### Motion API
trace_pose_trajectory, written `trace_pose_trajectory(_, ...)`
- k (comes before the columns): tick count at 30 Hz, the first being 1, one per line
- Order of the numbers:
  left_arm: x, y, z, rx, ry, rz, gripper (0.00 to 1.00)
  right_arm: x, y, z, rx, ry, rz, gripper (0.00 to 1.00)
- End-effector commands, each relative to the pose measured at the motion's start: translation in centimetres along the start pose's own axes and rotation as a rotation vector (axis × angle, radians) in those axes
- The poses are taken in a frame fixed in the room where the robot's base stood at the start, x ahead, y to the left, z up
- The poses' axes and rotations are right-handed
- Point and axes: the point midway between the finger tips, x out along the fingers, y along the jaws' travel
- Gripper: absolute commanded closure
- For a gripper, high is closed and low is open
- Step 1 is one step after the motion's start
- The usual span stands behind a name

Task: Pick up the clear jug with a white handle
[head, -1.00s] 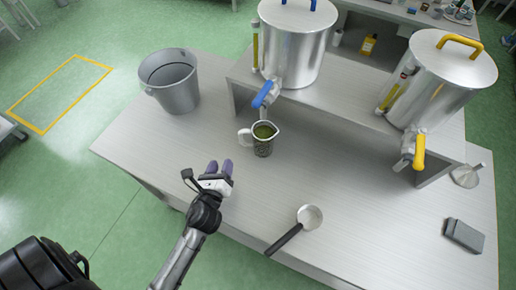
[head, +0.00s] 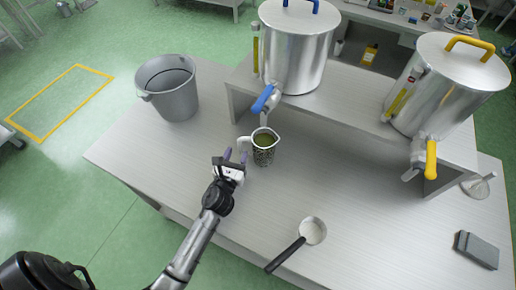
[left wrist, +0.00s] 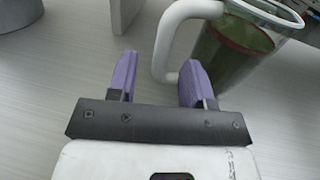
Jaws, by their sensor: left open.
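The clear jug (head: 264,150) with a white handle (head: 244,143) stands upright on the table, below the blue tap. It has dark markings and holds green liquid. My left gripper (head: 236,156) is open and empty, just in front of the handle. In the left wrist view, the jug (left wrist: 238,45) is at the upper right and its white handle (left wrist: 166,45) lies just beyond and between the purple fingertips (left wrist: 157,75). The right finger is close to the handle's lower end; I cannot tell whether they touch. My right gripper is not in view.
A grey bucket (head: 168,90) stands at the table's left. Two steel tanks, one with a blue tap (head: 264,98) and one with a yellow tap (head: 431,158), stand on a raised shelf (head: 350,108) behind the jug. A ladle (head: 312,231) and a grey block (head: 477,249) lie to the right.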

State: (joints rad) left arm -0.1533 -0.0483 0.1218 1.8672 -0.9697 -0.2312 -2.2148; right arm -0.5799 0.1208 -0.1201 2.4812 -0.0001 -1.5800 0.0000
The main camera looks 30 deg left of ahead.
Motion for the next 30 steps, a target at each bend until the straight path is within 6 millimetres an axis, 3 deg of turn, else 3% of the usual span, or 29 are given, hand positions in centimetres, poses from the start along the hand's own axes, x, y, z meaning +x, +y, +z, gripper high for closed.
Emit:
trace_pose_trajectory(15,5.0,-0.1,0.1,0.0,0.0,0.001,0.53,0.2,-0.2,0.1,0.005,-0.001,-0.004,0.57)
trace_pose_trajectory(25,5.3,-0.1,0.1,-0.001,0.001,0.0,0.53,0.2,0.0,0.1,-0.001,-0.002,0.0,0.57)
trace_pose_trajectory(30,5.3,-0.1,0.1,-0.001,0.001,0.0,0.7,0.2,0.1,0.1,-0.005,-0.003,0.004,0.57)
